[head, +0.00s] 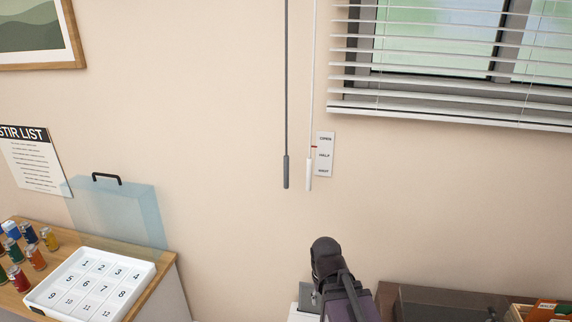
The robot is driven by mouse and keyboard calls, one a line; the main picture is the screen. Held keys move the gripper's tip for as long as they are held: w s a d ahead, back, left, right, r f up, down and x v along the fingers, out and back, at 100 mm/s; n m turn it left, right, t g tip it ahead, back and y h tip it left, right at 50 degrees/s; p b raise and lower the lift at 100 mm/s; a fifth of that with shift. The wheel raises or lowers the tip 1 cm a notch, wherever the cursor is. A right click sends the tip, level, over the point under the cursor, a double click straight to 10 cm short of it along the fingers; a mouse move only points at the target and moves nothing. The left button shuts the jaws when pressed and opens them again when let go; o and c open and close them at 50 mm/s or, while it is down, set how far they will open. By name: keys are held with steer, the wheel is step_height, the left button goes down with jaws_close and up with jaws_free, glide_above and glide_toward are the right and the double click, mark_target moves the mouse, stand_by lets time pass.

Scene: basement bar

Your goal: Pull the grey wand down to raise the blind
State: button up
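The grey wand (286,172) hangs in front of the wall on a thin grey rod, with a thicker handle at its lower end. A white wand (309,175) hangs just to its right. The slatted white blind (450,113) covers the visible part of the window at the upper right, its slats tilted so that the glass shows between them. The dark end of my arm, with my gripper (325,250), is below and right of both wands, apart from them. Its fingers cannot be made out.
A small card (325,154) with printed words is on the wall behind the white wand, beside a red mark.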

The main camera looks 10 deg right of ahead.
steer(key=w+r+m+t+h+p, duration=0.25)
steer(key=w+r+h, duration=0.25)
steer(key=w, duration=0.3)
steer(key=m+t+h+p, duration=0.5)
steer(key=m+t+h, duration=0.3)
steer(key=t+h, duration=0.1)
glide_toward(286, 167)
steer(key=w+v, duration=0.1)
steer(key=v, duration=0.2)
steer(key=shift+s+a+r+n+g, duration=0.1)
steer(key=shift+s+a+n+g, duration=0.15)
steer(key=shift+s+a, duration=0.05)
steer(key=x, duration=1.4)
steer(key=shift+a, duration=0.1)
jaws_close()
